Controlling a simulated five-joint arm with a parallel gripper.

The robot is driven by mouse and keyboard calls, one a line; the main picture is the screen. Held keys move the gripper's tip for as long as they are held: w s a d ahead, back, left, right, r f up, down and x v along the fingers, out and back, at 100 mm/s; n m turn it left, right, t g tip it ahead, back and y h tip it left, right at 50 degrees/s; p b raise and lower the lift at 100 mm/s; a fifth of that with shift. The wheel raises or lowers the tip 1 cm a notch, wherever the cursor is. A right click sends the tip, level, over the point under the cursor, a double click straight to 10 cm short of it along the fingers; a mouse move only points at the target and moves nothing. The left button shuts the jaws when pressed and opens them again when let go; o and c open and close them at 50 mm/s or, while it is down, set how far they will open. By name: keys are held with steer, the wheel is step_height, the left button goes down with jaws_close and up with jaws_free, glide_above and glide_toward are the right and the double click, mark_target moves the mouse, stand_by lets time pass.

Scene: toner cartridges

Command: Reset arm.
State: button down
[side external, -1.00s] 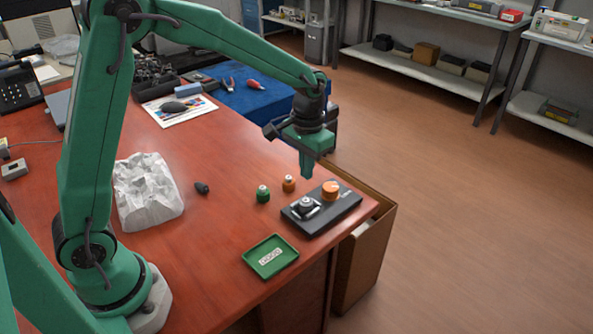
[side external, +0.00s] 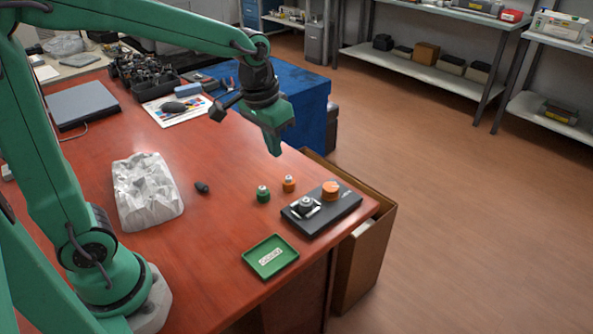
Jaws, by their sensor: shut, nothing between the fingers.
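My gripper (side external: 275,148) is at the end of my green arm, in the air above the far part of the red-brown desk. Its fingers point down, shut and empty. A black fixture (side external: 322,209) lies near the desk's right edge, below and to the right of my gripper. A small green knob-like part (side external: 263,194) and a small orange one (side external: 289,183) stand on the desk left of the fixture. A green tray (side external: 254,257) with a white label lies at the front edge.
A crumpled whitish block (side external: 147,192) and a small black bulb (side external: 202,187) are on the desk. A closed laptop (side external: 82,106), a colour sheet (side external: 160,116) and a parts tray (side external: 150,75) lie at the back. An open cardboard box (side external: 362,262) stands beside the desk.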

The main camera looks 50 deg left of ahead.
steer(key=s+a+r+t, duration=0.1)
steer(key=s+r, duration=0.1)
steer(key=s, duration=0.5)
steer(key=s+a+r+t, duration=0.1)
steer(key=s+t, duration=0.1)
steer(key=s, duration=0.5)
steer(key=shift+s+a+r+t, duration=0.15)
steer(key=shift+r+t, duration=0.15)
steer(key=shift+r, duration=0.1)
stand_by(0.4)
